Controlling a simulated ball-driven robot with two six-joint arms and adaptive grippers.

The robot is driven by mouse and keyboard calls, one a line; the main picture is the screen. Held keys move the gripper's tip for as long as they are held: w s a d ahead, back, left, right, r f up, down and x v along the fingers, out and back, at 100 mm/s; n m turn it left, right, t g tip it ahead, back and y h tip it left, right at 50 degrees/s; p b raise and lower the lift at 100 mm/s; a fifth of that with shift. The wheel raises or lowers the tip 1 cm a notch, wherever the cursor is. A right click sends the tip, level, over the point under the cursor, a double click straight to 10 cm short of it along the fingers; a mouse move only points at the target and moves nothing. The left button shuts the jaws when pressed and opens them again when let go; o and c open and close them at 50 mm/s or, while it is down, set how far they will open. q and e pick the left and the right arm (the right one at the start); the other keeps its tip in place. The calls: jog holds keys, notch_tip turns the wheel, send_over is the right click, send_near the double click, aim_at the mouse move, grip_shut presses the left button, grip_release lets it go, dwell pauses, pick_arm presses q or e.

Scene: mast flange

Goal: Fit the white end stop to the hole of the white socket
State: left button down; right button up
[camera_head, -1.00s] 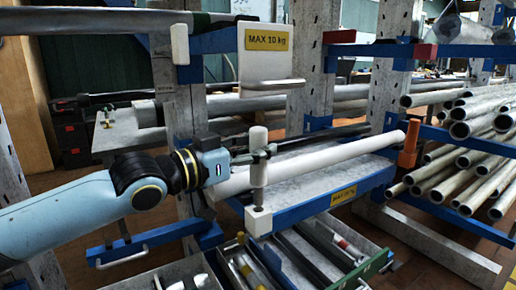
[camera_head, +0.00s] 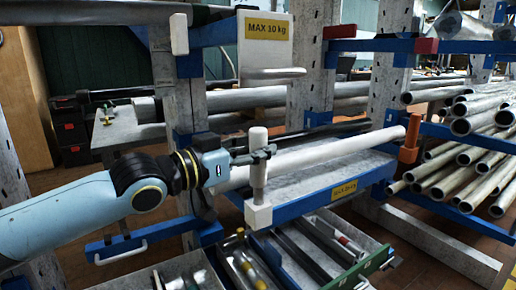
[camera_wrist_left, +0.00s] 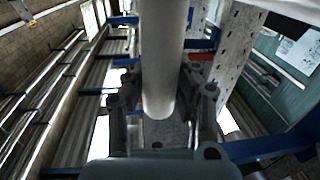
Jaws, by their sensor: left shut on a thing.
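The white end stop (camera_head: 258,180) is an upright white cylinder. My left gripper (camera_head: 262,154) is shut around its upper part; the top sticks out above the fingers. The white socket (camera_head: 258,216) is a square block at the front end of the lower blue arm. The end stop's lower end is directly over the socket and appears to meet its top. The hole is hidden, so I cannot tell how deep the end stop sits. In the left wrist view the end stop (camera_wrist_left: 162,60) lies between both fingers. My right gripper is not in view.
A long pale tube (camera_head: 320,157) lies just behind the gripper, toward an orange stop (camera_head: 410,140). Another white post (camera_head: 179,34) stands on the upper blue arm. A white plate labelled MAX 10 kg (camera_head: 265,50) is above. Open drawers (camera_head: 315,255) lie below; metal pipes (camera_head: 470,150) are at right.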

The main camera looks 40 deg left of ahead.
aim_at(258, 129)
pick_arm(q)
jog(key=shift+f+b, duration=1.6)
jog(key=shift+f, duration=0.4)
jog(key=c, duration=1)
grip_release()
notch_tip(258, 129, up, 10)
jog(key=shift+r, duration=0.1)
